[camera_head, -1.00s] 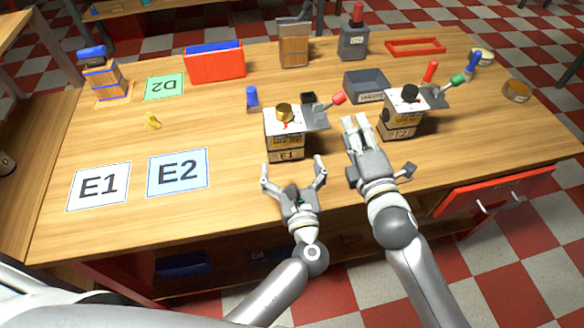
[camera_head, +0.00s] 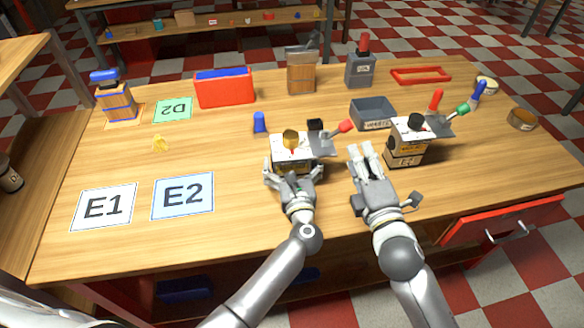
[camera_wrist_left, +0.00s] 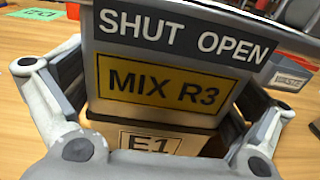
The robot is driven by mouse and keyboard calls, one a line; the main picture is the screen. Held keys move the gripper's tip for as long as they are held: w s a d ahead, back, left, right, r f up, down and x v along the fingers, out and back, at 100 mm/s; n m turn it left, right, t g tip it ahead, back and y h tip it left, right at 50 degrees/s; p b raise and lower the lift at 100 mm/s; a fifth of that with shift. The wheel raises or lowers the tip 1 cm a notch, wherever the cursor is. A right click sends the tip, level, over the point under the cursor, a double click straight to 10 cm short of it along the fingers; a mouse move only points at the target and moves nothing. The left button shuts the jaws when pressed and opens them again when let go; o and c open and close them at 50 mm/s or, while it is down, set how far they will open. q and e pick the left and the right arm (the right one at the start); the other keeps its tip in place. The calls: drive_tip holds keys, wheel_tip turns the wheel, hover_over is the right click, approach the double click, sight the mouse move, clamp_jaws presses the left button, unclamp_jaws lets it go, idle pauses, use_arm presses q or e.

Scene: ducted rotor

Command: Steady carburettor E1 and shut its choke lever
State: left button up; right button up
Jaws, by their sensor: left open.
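Carburettor E1 (camera_head: 289,148) is a white box with a brass top, standing on the table. In the left wrist view its front (camera_wrist_left: 165,82) reads "SHUT", "OPEN", "MIX R3" and "E1". A red-tipped lever (camera_head: 346,126) sticks out to its right, the side of the "OPEN" word; its pivot is not clear. My left gripper (camera_head: 291,176) is open, its fingers on either side of E1's front; contact is unclear. My right gripper (camera_head: 363,152) is right of E1, apart from it and from the lever, with its fingers close together; its opening is unclear.
A second, similar unit (camera_head: 405,150) with a green-tipped lever (camera_head: 461,108) stands close right of my right gripper. A grey bin (camera_head: 373,110) is behind. A blue cup (camera_head: 260,122) stands left of E1. White E1 card (camera_head: 104,207) and blue E2 card (camera_head: 182,196) lie at front left.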

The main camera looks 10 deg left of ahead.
use_arm(q)
drive_tip(key=c, duration=1.1)
idle(0.3)
